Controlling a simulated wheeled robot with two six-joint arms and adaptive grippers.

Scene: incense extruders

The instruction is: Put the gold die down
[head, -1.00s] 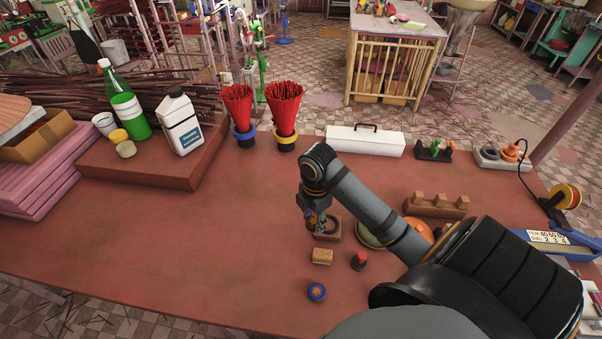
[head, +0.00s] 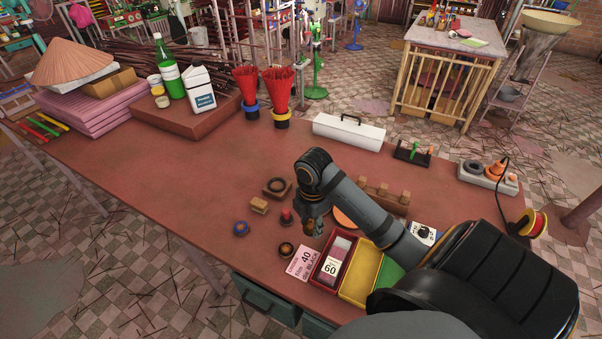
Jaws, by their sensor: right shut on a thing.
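My right gripper (head: 314,226) points down over the table, just right of the small red-topped piece (head: 287,215). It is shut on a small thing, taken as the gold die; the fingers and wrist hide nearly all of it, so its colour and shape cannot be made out. A wooden block with a dark ring (head: 277,188) lies on the table behind and left of the gripper. A round dark piece with a tan centre (head: 286,249) lies in front and left of it. My left gripper is not in view.
A small wooden block (head: 259,206) and a blue round piece (head: 241,228) lie to the left. A pink card (head: 301,262) and red, yellow (head: 361,277) and green bins are in front of the gripper. The wooden pegged rack (head: 383,193) stands behind my arm. The table's left middle is clear.

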